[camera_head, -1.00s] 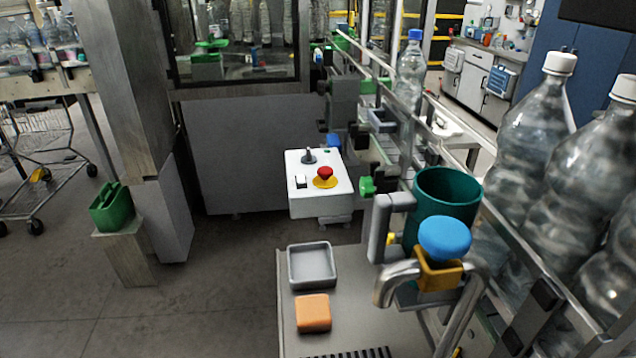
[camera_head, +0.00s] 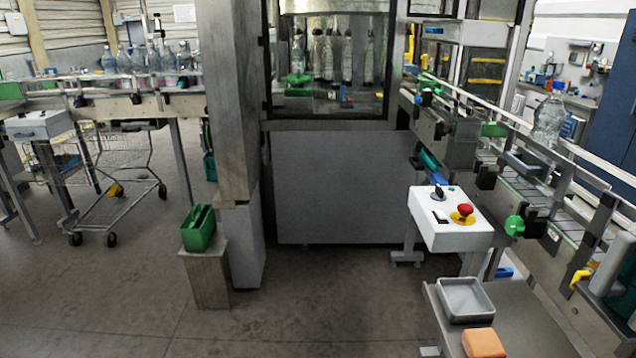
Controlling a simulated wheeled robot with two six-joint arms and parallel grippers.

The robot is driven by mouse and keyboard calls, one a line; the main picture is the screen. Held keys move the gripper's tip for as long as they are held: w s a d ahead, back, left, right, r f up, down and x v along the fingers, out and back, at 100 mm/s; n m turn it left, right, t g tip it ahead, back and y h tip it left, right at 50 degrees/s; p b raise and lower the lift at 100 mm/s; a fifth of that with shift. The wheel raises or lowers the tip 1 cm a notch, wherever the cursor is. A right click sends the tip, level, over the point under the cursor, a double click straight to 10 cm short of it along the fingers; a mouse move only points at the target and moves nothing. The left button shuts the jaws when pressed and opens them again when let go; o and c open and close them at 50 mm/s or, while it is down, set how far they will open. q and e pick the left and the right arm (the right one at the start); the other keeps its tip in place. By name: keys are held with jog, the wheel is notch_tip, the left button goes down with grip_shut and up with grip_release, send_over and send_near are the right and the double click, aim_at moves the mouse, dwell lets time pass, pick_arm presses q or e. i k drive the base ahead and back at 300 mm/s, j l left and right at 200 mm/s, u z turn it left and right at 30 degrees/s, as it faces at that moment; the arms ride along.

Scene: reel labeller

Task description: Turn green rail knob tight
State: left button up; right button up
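A green knob (camera_head: 514,226) sits on the side of the conveyor rail (camera_head: 560,150) at the right, just right of the white control box. Another green piece (camera_head: 493,129) shows farther up the rail, and a further one (camera_head: 429,86) near the machine; I cannot tell whether these are knobs as well. Neither of my grippers shows in this view. How tight the knob is cannot be seen.
A white control box (camera_head: 447,235) with a red button stands left of the knob. Below it a side table (camera_head: 530,325) carries a grey tray (camera_head: 465,299) and an orange block (camera_head: 484,343). A green bin (camera_head: 199,228) stands on a post. The floor at centre is clear.

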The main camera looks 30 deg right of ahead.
aim_at(514, 225)
jog(key=i+j, duration=0.35)
jog(key=i, duration=0.25)
jog(key=i+l+z, duration=0.2)
jog(key=i+z, duration=1)
jog(key=i, duration=0.3)
jog(key=i+j+z, duration=0.1)
jog(key=i+z, duration=0.2)
jog(key=i, duration=0.3)
jog(key=i+j+z, duration=0.25)
jog(key=i, duration=0.3)
jog(key=i+z, duration=0.2)
jog(key=z, duration=0.25)
jog(key=i+z, duration=0.2)
jog(key=z, duration=0.3)
jog(key=i+j+z, duration=0.1)
jog(key=z, duration=0.35)
jog(key=i+j+z, duration=0.2)
jog(key=z, duration=0.25)
